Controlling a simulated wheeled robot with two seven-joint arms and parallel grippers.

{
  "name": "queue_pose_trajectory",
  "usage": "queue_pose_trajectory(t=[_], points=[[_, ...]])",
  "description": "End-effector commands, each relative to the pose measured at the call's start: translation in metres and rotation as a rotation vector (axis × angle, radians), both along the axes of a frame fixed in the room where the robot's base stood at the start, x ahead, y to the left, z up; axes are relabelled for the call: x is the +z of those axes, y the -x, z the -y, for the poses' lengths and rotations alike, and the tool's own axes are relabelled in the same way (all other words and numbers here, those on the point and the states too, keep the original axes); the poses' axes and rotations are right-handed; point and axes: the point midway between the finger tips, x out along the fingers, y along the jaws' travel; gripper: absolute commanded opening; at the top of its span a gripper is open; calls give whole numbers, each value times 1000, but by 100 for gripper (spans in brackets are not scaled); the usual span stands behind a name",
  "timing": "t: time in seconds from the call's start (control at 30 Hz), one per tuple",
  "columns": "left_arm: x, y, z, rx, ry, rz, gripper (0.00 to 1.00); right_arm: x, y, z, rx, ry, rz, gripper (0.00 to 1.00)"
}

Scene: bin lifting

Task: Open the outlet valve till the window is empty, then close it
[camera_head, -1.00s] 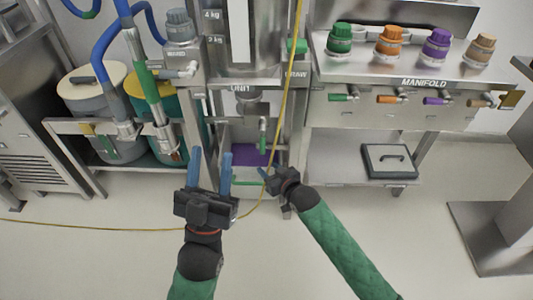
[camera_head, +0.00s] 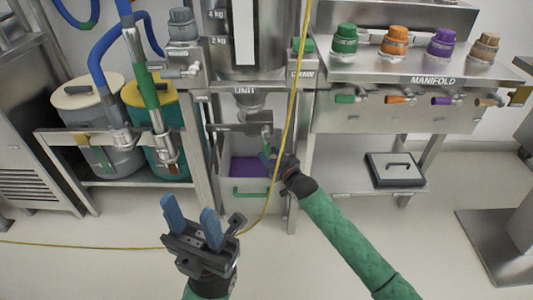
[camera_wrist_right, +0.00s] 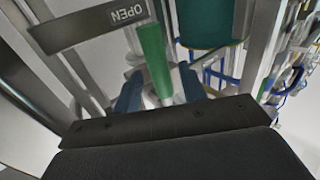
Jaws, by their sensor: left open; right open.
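The steel hopper (camera_head: 275,50) stands at top centre in the head view, with a pale vertical window (camera_head: 244,35) beside kg marks. Below it is the outlet, where a small green valve handle (camera_head: 266,134) hangs down. My right gripper (camera_head: 270,156) is at this handle. In the right wrist view the green handle (camera_wrist_right: 154,60) lies between the open blue fingers, by a plate marked OPEN (camera_wrist_right: 90,27); contact cannot be told. My left gripper (camera_head: 189,208) is open and empty, low in front of the frame.
A grey bin (camera_head: 238,182) with purple contents and a green handle stands under the outlet. Lidded drums (camera_head: 92,110) with hoses are at left. A manifold bench (camera_head: 420,95) with coloured caps is at right. A yellow cable (camera_head: 290,110) hangs in front.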

Motion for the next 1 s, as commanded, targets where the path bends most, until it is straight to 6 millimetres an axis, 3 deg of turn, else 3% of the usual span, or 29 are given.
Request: queue_pose_trajectory(t=[0.2, 0.57, 0.8, 1.0], points=[[-2, 0, 1, -10, 6, 2, 44, 0, -18, -12, 0, 0, 0, 42], [-2, 0, 1, -13, 7, 3, 44, 0, -21, -14, 0, 1, -1, 42], [-2, 0, 1, -13, 7, 3, 44, 0, -21, -14, 0, 1, -1, 0], [-2, -1, 1, -13, 7, 2, 44, 0, -21, -14, 0, -3, -1, 0]])
